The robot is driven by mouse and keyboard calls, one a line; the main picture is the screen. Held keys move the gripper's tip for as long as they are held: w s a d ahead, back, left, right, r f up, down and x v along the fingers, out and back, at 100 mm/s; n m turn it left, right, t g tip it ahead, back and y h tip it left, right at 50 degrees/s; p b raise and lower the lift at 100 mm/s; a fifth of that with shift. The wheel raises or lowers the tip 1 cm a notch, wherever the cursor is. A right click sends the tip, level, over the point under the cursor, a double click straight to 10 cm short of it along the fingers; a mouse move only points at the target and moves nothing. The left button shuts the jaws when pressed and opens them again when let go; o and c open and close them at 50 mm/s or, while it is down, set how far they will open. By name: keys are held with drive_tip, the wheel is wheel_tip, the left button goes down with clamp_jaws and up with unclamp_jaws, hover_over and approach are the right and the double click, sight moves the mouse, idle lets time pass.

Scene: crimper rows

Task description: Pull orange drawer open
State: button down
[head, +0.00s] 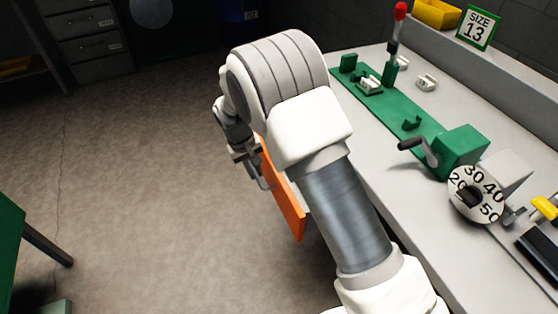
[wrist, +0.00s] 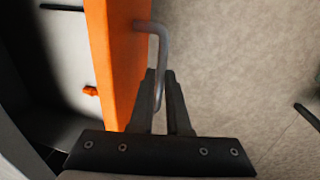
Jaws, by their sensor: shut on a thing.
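The orange drawer's front (head: 283,195) stands out past the edge of the workbench in the head view, partly hidden behind my arm. In the wrist view the orange front (wrist: 118,60) is seen nearly edge-on, with a grey space behind it on the left, so the drawer stands at least partly open. A grey bar handle (wrist: 160,45) sticks out from the front. My gripper (wrist: 161,78) is shut on the handle, with a finger on each side. In the head view my gripper (head: 248,158) is beside the orange front, on its floor side.
The workbench (head: 450,245) on the right carries a green plate with a red-knobbed lever, a green crank block (head: 462,150) and a numbered dial (head: 476,194). A grey drawer cabinet (head: 88,40) stands at the back left. The floor left of my gripper is clear.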

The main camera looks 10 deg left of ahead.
drive_tip(key=s+a, duration=0.4)
drive_tip(key=a, duration=0.3)
drive_tip(key=shift+s, duration=0.3)
drive_tip(key=c, duration=0.9)
unclamp_jaws()
drive_tip(key=a+r+p, duration=0.1)
drive_tip(key=r, duration=0.4)
drive_tip(key=s+r+p, duration=0.1)
drive_tip(key=r, duration=0.5)
drive_tip(key=a+r+p, duration=0.1)
drive_tip(key=r, duration=0.5)
drive_tip(key=shift+s+a+r+p, duration=0.1)
drive_tip(key=shift+s+a+p, duration=0.2)
drive_tip(key=shift+s+p, duration=0.1)
